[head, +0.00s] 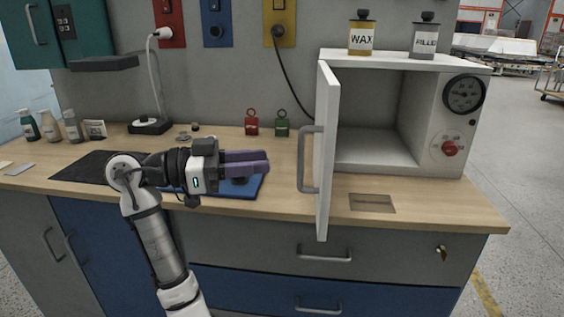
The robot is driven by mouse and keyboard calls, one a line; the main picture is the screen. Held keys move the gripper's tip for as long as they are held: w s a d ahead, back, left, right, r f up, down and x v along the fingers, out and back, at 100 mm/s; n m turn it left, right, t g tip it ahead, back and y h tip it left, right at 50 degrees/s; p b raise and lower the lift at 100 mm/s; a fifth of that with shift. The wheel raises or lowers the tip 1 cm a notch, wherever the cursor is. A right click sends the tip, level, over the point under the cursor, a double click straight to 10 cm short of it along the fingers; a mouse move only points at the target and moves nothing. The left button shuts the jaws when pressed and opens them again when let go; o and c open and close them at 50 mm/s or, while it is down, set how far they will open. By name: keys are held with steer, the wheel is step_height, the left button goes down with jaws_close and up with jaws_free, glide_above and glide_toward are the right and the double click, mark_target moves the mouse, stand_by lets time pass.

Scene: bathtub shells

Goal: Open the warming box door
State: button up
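The white warming box (405,62) stands on the right of the wooden bench. Its door (326,150) is swung wide open, hinged at the box's left side and sticking out toward me past the bench front. A grey bar handle (304,160) is on the door's left face. The inside of the box shows and looks empty. My gripper (266,163) is left of the door and handle, pointing right, apart from both. Its purple fingers look side-on and overlap, so the gap between them is not clear.
WAX (362,38) and FILLER (425,40) containers stand on the box. A dial (464,95) and red knob (449,149) are on its front right. A blue mat (240,188) lies under my gripper. Red (252,123) and green (282,124) tagged items stand behind.

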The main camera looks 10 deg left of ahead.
steer(key=v, duration=0.6)
stand_by(0.3)
